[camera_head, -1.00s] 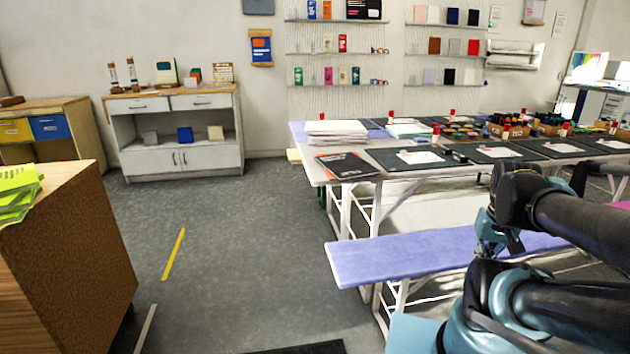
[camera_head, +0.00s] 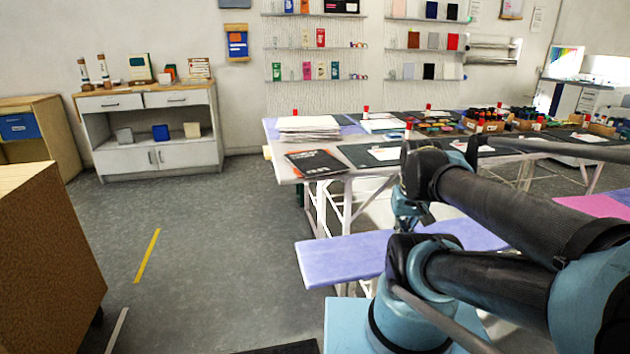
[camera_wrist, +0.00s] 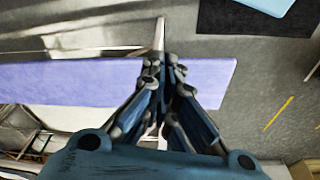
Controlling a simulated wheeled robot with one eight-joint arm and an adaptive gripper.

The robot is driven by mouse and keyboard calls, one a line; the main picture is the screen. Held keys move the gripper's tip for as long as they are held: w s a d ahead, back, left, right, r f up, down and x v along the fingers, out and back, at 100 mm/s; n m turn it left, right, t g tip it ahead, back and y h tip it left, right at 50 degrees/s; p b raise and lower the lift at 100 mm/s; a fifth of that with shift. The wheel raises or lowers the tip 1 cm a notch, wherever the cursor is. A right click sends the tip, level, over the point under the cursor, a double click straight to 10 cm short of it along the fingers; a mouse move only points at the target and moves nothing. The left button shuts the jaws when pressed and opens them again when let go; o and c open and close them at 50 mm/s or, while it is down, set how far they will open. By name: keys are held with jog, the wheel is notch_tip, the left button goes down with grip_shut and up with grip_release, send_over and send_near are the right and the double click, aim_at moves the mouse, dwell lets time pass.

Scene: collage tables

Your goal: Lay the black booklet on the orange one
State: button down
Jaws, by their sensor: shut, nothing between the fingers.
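A black booklet (camera_head: 318,162) with orange print lies flat at the near left corner of the long table. A thin orange strip (camera_head: 293,169) shows along its left edge; I cannot tell whether this is the orange booklet partly beneath it. My gripper is shut and empty in the wrist view (camera_wrist: 164,80), above the purple bench and the floor. Neither booklet shows in the wrist view. In the head view my folded arm is at the right, in front of the table and apart from the booklet.
A white paper stack (camera_head: 308,125) stands behind the booklet, and a dark mat with a white sheet (camera_head: 386,153) lies to its right. The purple bench (camera_head: 345,262) runs in front of the table. A brown cabinet (camera_head: 50,262) stands at left; the grey floor between is clear.

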jog(key=w+a+r+n+g, duration=0.1)
jog(key=w+a+r, duration=0.4)
jog(key=w, duration=0.2)
jog(key=w+a+r+n, duration=0.1)
jog(key=w+a+r, duration=0.45)
jog(key=w, duration=0.25)
jog(key=w+a+r+n+g, duration=0.1)
jog(key=w+a, duration=1)
jog(key=a, duration=0.2)
jog(key=w+a+f, duration=0.1)
jog(key=w+f, duration=0.3)
jog(key=f, duration=0.6)
jog(key=shift+w+a, duration=0.25)
jog(key=shift+a, duration=0.1)
jog(key=shift+w, duration=0.1)
